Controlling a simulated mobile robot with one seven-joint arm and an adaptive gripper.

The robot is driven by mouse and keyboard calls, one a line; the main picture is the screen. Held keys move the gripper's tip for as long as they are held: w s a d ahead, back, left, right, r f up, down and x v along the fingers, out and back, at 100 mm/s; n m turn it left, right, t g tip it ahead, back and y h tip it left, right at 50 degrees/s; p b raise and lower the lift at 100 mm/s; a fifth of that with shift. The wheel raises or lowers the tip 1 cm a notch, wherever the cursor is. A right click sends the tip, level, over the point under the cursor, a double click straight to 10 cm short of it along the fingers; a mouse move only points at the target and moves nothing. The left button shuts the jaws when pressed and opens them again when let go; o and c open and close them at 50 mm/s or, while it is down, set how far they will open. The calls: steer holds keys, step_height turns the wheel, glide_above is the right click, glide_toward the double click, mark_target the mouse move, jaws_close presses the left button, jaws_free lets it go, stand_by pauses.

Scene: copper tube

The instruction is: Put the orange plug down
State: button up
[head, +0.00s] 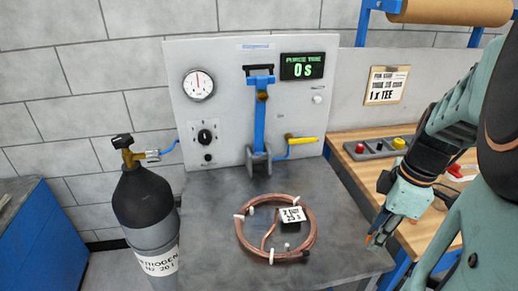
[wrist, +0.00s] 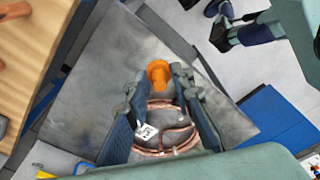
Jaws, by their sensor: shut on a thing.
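The orange plug (wrist: 158,71) shows in the wrist view between the fingertips of my gripper (wrist: 157,84). It has a round flange and a narrower stem, partly hidden by the fingers. In the head view my gripper (head: 375,241) hangs at the right side of the grey metal table (head: 205,235), fingers pointing down; only a trace of orange shows there. The gripper is shut on the plug. The copper tube coil (head: 243,240) lies on the table to the left of the gripper, with white ties and a label (head: 291,214).
A nitrogen cylinder (head: 147,215) stands left. A wooden bench (head: 375,165) with a button box (head: 378,149) is right. The table around the coil is bare.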

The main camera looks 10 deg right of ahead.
steer(key=w+a+f, duration=0.3)
steer(key=w+a, duration=0.2)
glide_above(319, 249)
steer(key=d, duration=0.1)
steer(key=f, duration=0.4)
steer(key=shift+s+f, duration=0.3)
steer(key=shift+s, duration=0.1)
steer(key=shift+w+a+f, duration=0.1)
steer(key=shift+f, duration=0.1)
steer(key=shift+w+a+f, duration=0.1)
steer(key=shift+w+f, duration=0.05)
steer(key=shift+f, duration=0.8)
steer(key=shift+w+a+f, duration=0.1)
steer(key=shift+f, duration=0.85)
steer(key=shift+f, duration=0.15)
steer(key=o, duration=0.7)
